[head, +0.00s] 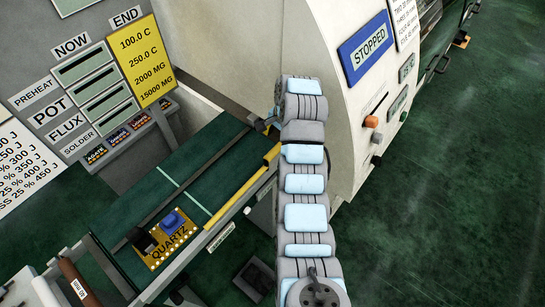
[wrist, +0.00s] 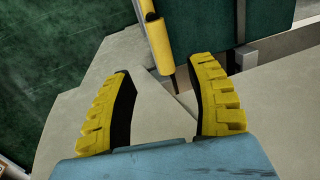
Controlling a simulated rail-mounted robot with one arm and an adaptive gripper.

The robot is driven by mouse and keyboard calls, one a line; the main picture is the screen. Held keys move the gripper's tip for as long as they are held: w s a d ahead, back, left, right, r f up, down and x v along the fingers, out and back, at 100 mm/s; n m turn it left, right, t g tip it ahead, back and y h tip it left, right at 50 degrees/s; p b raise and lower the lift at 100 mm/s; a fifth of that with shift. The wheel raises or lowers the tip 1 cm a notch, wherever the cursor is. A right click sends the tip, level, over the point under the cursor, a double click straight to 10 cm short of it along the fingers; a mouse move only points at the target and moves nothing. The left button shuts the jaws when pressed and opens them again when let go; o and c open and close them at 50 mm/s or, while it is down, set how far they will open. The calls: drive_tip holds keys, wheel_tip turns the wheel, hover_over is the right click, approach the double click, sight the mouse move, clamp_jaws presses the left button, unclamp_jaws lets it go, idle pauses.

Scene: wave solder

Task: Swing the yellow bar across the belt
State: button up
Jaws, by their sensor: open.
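The yellow bar (head: 238,193) lies along the right edge of the green belt (head: 150,190) in the head view, lengthwise with the belt rather than across it. In the wrist view the end of the yellow bar (wrist: 157,40) comes in from the top, with a thin dark tip pointing down between my fingers. My gripper (wrist: 162,72) is open, with one yellow-padded finger on each side and nothing held. The bar's end is just beyond the fingertips; I cannot tell if it touches one. In the head view my arm hides most of the gripper.
A yellow QUARTZ board (head: 165,245) with a blue part sits on the near end of the belt. A large pale machine housing (head: 325,50) with a STOPPED sign (head: 366,47) stands close beside my arm. A display panel (head: 95,85) stands at left. Green floor is clear at right.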

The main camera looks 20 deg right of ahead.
sight(273, 152)
drive_tip(key=shift+w+a+f+p, duration=0.15)
drive_tip(key=shift+w+f+p, duration=0.15)
drive_tip(key=shift+f, duration=1.4)
drive_tip(key=shift+w+a+f+p, duration=0.25)
drive_tip(key=shift+w+f, duration=0.1)
drive_tip(key=shift+f, duration=1.4)
drive_tip(key=shift+w+a+f+p, duration=0.1)
drive_tip(key=shift+w+f+p, duration=0.2)
drive_tip(key=shift+f, duration=1.4)
drive_tip(key=shift+f, duration=0.1)
clamp_jaws()
